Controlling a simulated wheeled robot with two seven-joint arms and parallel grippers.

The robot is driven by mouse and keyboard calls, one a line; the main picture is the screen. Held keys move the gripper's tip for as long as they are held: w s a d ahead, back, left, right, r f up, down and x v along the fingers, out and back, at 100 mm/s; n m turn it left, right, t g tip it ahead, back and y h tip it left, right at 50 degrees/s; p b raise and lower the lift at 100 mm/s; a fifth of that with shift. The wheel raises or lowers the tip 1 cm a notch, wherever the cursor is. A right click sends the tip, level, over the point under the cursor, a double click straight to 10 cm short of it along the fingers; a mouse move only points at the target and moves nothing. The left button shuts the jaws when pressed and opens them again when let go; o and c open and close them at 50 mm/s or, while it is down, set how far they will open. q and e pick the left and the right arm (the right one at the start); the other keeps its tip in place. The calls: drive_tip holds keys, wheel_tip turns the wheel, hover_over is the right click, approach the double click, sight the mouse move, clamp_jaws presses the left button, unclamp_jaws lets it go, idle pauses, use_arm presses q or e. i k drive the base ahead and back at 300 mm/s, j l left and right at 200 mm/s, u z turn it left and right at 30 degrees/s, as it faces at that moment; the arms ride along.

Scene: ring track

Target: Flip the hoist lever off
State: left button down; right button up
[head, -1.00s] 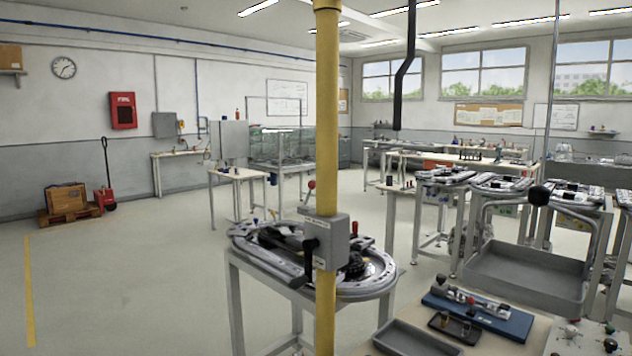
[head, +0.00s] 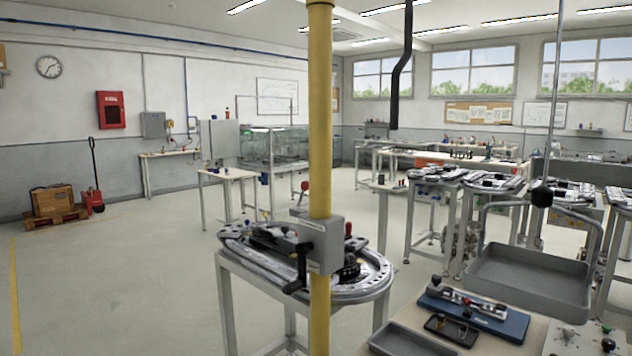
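A grey control box (head: 325,243) is fixed to a yellow vertical post (head: 320,120) just right of the middle of the head view. A black lever (head: 299,272) is on the box's left side and hangs downward, its end angled to the lower left. A small label sits on the box; its text is too small to read. Neither of my grippers shows in the head view.
An oval ring track on a table (head: 245,265) stands behind the post. At lower right are a grey tray (head: 405,340), a blue fixture (head: 490,318) and a grey bin (head: 530,280) with a tubular frame. Open floor (head: 110,270) lies to the left.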

sight(304, 184)
drive_tip(key=i+j+z, duration=0.75)
drive_tip(key=i+j, duration=0.3)
